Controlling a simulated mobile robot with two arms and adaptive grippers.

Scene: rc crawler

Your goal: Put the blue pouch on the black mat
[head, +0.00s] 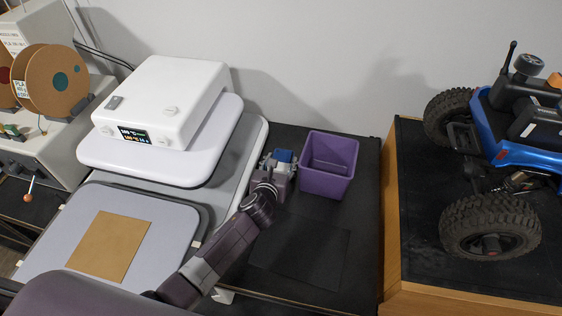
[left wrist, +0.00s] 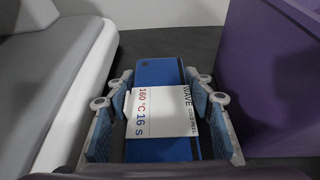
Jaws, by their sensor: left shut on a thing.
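The blue pouch (head: 284,156) is between the fingers of my left gripper (head: 278,163), left of the purple bin. In the left wrist view the pouch (left wrist: 160,78) is a flat blue piece with a white label reading "160 °C 16 s" and "WAVE". The left gripper (left wrist: 163,112) is shut on it, with a finger on each side. The black mat (head: 305,252) is a thin dark rectangle on the dark table, nearer than the gripper and partly behind my arm. Nothing lies on its visible part. My right gripper is not in view.
A purple open bin (head: 328,165) stands just right of the gripper; its wall also shows in the left wrist view (left wrist: 270,80). A white heat press (head: 165,110) is at left, with a brown sheet (head: 110,245) on its grey plate. A blue crawler (head: 500,140) stands on a wooden-edged bench at right.

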